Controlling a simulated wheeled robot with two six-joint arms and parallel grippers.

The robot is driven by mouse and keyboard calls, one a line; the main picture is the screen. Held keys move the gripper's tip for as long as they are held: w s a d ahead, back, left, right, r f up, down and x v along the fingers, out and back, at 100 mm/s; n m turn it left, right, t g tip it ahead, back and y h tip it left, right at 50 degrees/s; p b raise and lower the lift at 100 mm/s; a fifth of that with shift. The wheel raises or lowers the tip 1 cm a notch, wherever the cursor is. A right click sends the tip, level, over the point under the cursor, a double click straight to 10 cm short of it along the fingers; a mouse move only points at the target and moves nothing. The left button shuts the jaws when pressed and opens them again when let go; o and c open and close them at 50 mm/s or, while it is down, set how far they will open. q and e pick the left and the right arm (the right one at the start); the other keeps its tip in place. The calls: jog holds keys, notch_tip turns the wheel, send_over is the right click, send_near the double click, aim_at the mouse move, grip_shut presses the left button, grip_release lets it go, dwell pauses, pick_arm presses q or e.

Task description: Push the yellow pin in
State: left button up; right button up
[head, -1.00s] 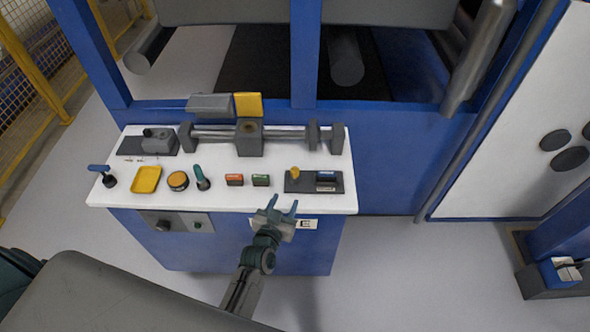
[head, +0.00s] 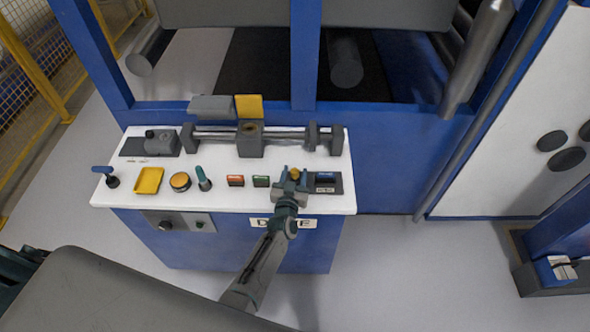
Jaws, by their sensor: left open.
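The small yellow pin (head: 294,173) stands on a dark plate (head: 337,190) at the right end of the white control panel. My left gripper (head: 293,178) is open over this plate, with one finger on each side of the pin in the picture. Whether the fingers touch the pin cannot be told. The gripper hides the lower part of the pin and the left part of the plate. My right gripper is not in view.
On the white panel (head: 240,200), a green button (head: 261,181) and a red button (head: 235,181) lie left of my gripper. A blue switch (head: 325,176) is just right of it. A metal roller bar with a grey block (head: 250,140) stands behind.

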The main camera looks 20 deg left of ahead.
pick_arm(q)
jog(key=shift+w, duration=0.6)
grip_shut()
jog(key=shift+f+b, duration=0.75)
jog(key=shift+f, duration=0.25)
jog(key=shift+r, duration=0.1)
jog(key=shift+c, duration=0.6)
grip_release()
jog(key=shift+o, duration=0.6)
